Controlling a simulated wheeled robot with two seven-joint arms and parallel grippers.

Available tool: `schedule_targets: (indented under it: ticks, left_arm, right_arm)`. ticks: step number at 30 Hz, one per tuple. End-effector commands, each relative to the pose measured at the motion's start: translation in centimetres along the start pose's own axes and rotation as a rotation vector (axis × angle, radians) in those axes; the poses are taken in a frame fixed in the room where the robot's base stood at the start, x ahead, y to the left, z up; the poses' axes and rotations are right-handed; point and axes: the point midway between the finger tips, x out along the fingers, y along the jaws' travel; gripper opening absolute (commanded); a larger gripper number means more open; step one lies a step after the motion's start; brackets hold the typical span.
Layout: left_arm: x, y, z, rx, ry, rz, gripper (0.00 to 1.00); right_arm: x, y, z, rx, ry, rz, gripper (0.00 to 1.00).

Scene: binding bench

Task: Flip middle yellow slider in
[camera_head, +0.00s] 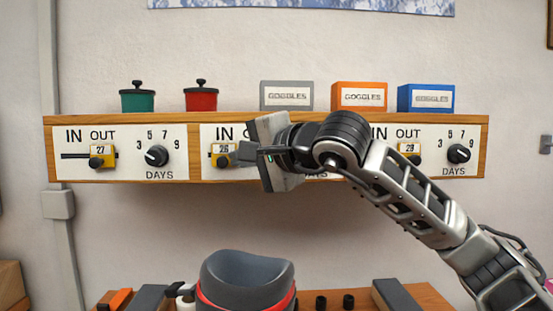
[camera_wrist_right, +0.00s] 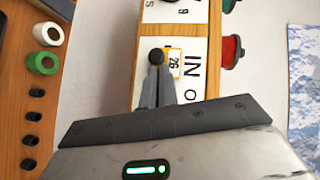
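The middle yellow slider (camera_head: 220,161), marked 26, sits under the word IN on the middle white panel. It also shows in the right wrist view (camera_wrist_right: 175,62), level with IN, with a round black knob (camera_wrist_right: 156,56) beside it. My right gripper (camera_head: 240,154) is at the panel, just right of the slider. In the right wrist view its two fingers (camera_wrist_right: 157,72) are together, tips right by the knob; whether they touch it I cannot tell. The arm hides the OUT label and most of the dial of this panel. My left gripper is not in view.
The left slider (camera_head: 102,160) and right slider (camera_head: 409,149) sit under OUT. Black dials are on the outer panels. A green pot (camera_head: 137,100), a red pot (camera_head: 201,100) and three goggles boxes stand on the shelf. Tape rolls (camera_wrist_right: 43,63) lie on the bench below.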

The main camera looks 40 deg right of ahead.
Motion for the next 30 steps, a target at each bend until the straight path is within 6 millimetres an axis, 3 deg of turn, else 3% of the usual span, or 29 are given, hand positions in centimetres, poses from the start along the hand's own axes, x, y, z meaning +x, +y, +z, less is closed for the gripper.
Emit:
schedule_targets:
  ticks: [5, 11, 21, 30]
  left_arm:
    - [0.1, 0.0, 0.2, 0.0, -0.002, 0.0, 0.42]
    - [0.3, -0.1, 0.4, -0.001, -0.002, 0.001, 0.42]
    - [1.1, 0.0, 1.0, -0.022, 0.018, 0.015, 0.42]
    - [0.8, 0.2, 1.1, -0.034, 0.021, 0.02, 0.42]
  right_arm:
    - [-0.2, 0.0, -0.3, 0.001, -0.008, -0.001, 0.0]
    - [-1.8, -0.3, -2.7, 0.0, -0.013, -0.005, 0.0]
    - [-9.4, -0.1, -2.5, -0.005, -0.013, -0.007, 0.0]
    - [-11.6, -0.3, -2.5, -0.003, -0.017, -0.005, 0.0]
